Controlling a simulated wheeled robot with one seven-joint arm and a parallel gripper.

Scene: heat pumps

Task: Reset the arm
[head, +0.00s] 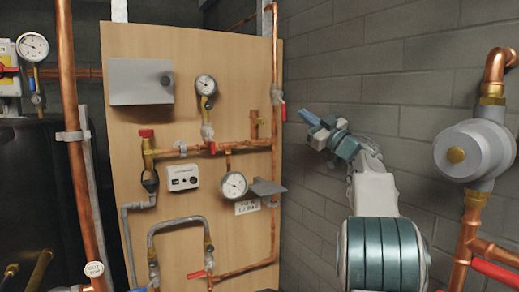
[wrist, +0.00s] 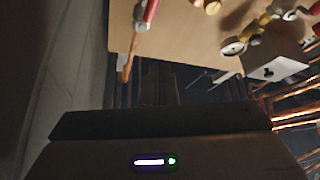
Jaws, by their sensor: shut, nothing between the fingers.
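My gripper (head: 318,126) is raised in front of the grey block wall, to the right of the wooden panel. Its fingers point up and left and hold nothing. My white and teal arm reaches up to it from the lower right. In the wrist view the dark gripper body fills the lower half, and its fingers (wrist: 160,85) are dim and close together. No object touches the gripper.
The wooden panel (head: 115,165) carries copper pipes, valves, gauges and a grey box (head: 141,82). A red-handled valve (head: 283,108) sits on its right edge, near my gripper. A large grey pipe fitting (head: 474,151) is on the right. The wall (head: 350,55) above the arm is clear.

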